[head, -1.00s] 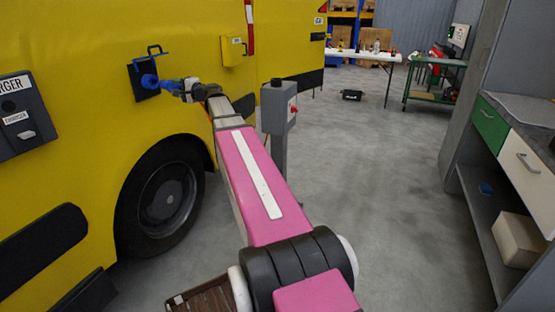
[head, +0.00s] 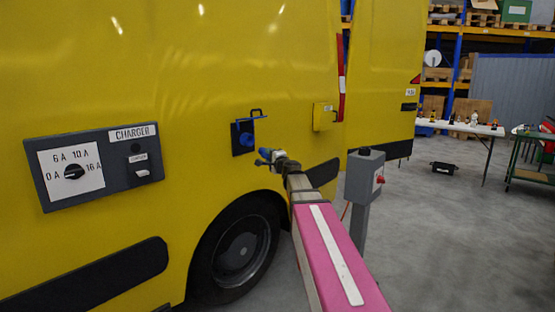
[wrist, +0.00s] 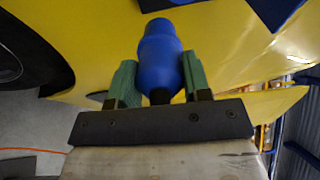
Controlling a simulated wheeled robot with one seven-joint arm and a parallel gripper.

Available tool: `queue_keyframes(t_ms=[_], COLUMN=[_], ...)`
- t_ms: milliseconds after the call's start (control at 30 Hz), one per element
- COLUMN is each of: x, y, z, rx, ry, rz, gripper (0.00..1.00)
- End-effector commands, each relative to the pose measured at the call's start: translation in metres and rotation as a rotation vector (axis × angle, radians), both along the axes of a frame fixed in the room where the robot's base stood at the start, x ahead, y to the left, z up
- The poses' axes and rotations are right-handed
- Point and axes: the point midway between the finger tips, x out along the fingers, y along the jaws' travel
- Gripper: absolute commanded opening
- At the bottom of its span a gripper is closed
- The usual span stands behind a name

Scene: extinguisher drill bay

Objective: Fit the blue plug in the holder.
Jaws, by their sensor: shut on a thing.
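In the head view the plug (head: 264,153) is small at the end of my arm, held by my gripper (head: 274,158). It is near the yellow van's side, just below and right of a blue socket (head: 246,139) on a dark plate, and looks apart from it. A blue bracket sticks out above the socket. I cannot tell which thing is the holder.
The yellow van (head: 180,60) fills the left, with a charger panel (head: 100,163) and a small yellow box (head: 324,116). A grey post with a red button (head: 362,180) stands right of my arm.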

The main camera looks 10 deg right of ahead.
Motion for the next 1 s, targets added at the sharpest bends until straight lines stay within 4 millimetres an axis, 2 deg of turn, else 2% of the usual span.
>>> queue_keyframes(t_ms=[267,500,1000], x=[-0.007,-0.014,-0.02], y=[-0.001,0.002,0.007], z=[0.004,0.017,0.029], rx=[0.001,-0.001,-0.001], ry=[-0.001,-0.002,-0.003], rz=[-0.151,-0.257,-0.299], gripper=[0.16,0.16,0.16])
